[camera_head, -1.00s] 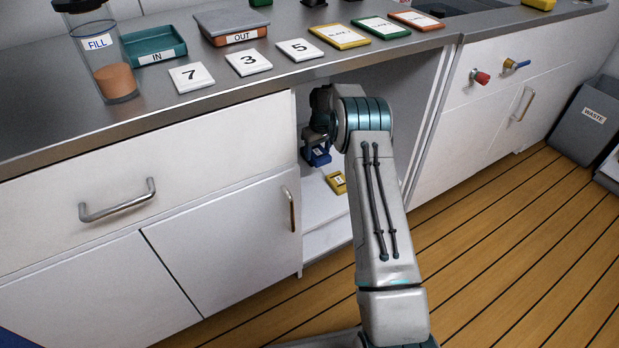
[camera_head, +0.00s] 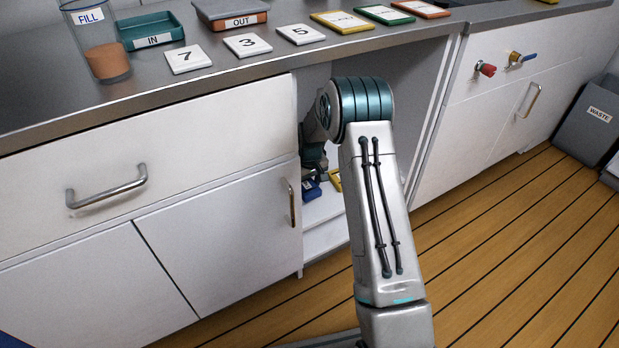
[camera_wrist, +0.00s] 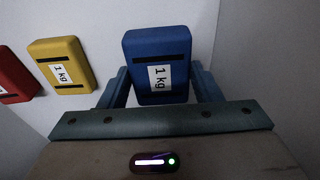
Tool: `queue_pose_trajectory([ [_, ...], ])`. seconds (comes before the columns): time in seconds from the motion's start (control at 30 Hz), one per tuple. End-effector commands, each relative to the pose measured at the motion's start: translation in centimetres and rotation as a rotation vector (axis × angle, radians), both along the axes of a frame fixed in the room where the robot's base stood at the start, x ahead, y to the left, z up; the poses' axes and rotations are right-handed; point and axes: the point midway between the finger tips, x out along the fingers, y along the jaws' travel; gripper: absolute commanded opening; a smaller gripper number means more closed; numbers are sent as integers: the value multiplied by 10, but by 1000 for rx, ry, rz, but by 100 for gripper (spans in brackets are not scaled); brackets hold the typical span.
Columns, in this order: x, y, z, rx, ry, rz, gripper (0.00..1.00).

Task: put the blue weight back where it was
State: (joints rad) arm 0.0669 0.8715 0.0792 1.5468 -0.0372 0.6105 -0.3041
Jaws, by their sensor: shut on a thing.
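The blue weight (camera_wrist: 157,62), a block with a white "1 kg" label, is between the fingers of my gripper (camera_wrist: 163,90) in the wrist view. My gripper is shut on it. In the head view the blue weight (camera_head: 311,190) shows low inside the open cupboard, partly hidden by my arm. A yellow weight (camera_wrist: 62,64), also marked "1 kg", sits left of it in the wrist view, apart from it. Whether the blue weight touches the shelf cannot be told.
A red weight (camera_wrist: 14,78) lies beyond the yellow one at the wrist view's left edge. The cupboard shelf (camera_head: 322,212) is pale. A closed cupboard door (camera_head: 220,232) stands left of the opening. The steel worktop (camera_head: 130,92) is above.

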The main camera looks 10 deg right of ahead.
Motion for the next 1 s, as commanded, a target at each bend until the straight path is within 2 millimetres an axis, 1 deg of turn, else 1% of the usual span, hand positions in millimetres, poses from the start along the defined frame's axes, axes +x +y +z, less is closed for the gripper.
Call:
queue_pose_trajectory([
  [0.07, 1, 0, -2, 0, -4, 0, 0],
  [0.3, 1, 0, -33, 0, -4, 0, 0],
  [0.37, 1, 0, -38, 0, -4, 0, 0],
  [0.63, 1, 0, -38, 0, -4, 1, 0],
  [0.77, 1, 0, -41, 0, -4, 1, 0],
  [0.8, 0, 0, -43, 0, 0, 0, 63],
  [0.87, 0, 0, -42, 0, 0, 1, 80],
  [1.0, 0, 0, -42, 0, 0, 0, 80],
])
